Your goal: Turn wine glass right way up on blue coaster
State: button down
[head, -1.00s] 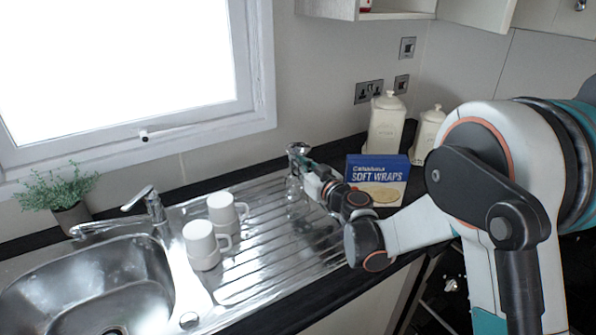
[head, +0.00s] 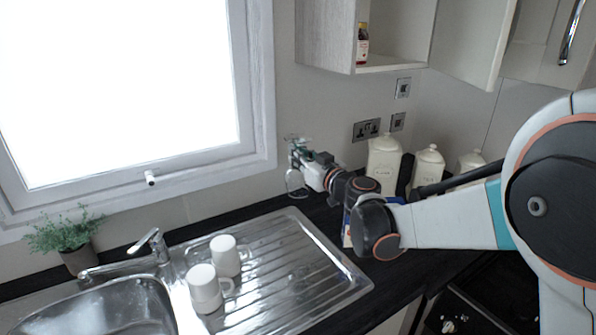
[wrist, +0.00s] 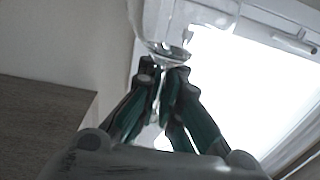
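The clear wine glass (head: 296,184) is upside down in the head view, foot at the top and bowl hanging below. My gripper (head: 297,157) is shut on its stem and holds it in the air near the back wall, beyond the drainer. In the wrist view my gripper's fingers (wrist: 165,85) close around the stem, and a clear glass part (wrist: 165,30) shows above them. I see no blue coaster in either view.
Two white mugs (head: 205,288) stand on the metal drainer (head: 300,262) beside the sink (head: 120,312). A blue box (head: 346,232) is mostly hidden behind my arm. Cream canisters (head: 383,163) stand at the back. An open wall cabinet (head: 400,66) hangs above. The drainer's right part is clear.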

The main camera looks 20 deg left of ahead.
aim_at(298, 138)
notch_tip(298, 138, up, 4)
jog(key=shift+p, duration=0.6)
notch_tip(298, 138, up, 8)
jog(key=p, duration=0.5)
jog(key=shift+r, duration=0.25)
jog(key=shift+f, duration=0.1)
